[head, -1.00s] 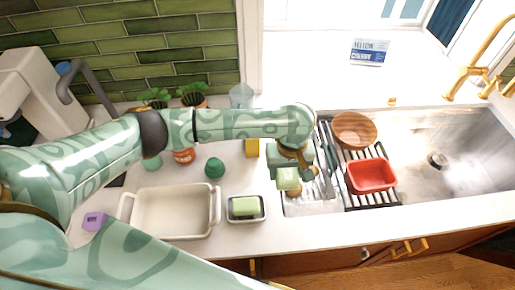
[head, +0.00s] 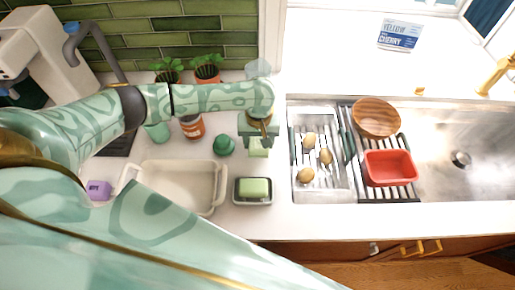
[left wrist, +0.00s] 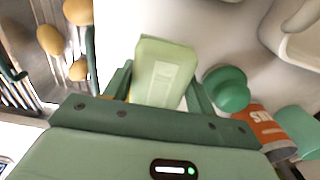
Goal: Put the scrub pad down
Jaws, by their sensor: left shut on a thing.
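The scrub pad (left wrist: 163,72) is a pale green block between the fingers of my left gripper (left wrist: 158,92) in the left wrist view. My left gripper (head: 258,138) is shut on it. In the head view the pad (head: 258,147) shows just below the gripper, over the white counter (head: 232,235) left of the sink. I cannot tell whether the pad touches the counter. My right gripper is not in view.
A dish with a green bar (head: 254,189) stands in front of the pad, with a white baking dish (head: 185,165) to the left. A green knobbed object (head: 225,146) is close by. Right are several potatoes (head: 325,156) in the sink basin and a red tub (head: 390,167) on a rack.

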